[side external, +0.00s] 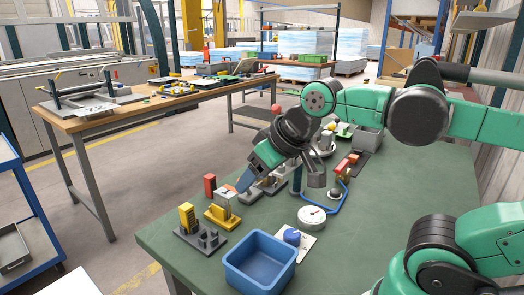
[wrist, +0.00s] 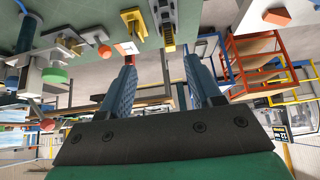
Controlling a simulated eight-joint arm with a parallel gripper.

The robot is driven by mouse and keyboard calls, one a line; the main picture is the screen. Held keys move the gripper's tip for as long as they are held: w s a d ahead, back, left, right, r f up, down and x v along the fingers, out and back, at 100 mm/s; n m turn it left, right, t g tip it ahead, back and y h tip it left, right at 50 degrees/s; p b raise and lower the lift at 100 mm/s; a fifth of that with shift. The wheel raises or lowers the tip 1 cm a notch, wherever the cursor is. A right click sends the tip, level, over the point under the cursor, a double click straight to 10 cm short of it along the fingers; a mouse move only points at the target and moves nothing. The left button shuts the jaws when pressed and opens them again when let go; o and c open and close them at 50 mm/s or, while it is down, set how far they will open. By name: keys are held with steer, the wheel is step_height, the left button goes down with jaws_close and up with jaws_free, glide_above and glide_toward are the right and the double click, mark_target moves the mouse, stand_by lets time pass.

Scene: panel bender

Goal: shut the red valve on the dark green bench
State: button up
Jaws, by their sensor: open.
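The dark green bench (side external: 375,235) fills the middle and right of the side view. A red-handled fitting (side external: 342,168) with a blue hose stands near its middle, behind and right of my gripper; it looks like the red valve, though its handle position is too small to tell. My gripper (side external: 243,183) is open and tilted down to the left.
A blue bin (side external: 260,262), a round gauge (side external: 312,215) and a blue knob (side external: 292,236) stand toward the front. A yellow block (side external: 187,217) and a red block (side external: 210,184) are at the left edge. A wooden bench (side external: 150,105) stands across the aisle.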

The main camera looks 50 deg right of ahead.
steer(key=w+d+r+m+g+h, duration=0.1)
steer(key=w+d+r+m, duration=0.15)
steer(key=d, duration=0.25)
steer(key=w+d+r+m+g+h, duration=0.1)
steer(key=w+d+r+m, duration=0.15)
steer(key=d, duration=0.25)
steer(key=m+g+y, duration=0.2)
steer(key=m+g, duration=0.3)
steer(key=m, duration=0.8)
glide_above(341, 166)
step_height(341, 166, down, 5)
step_height(341, 166, down, 7)
steer(key=shift+f, duration=3.15)
jaws_close()
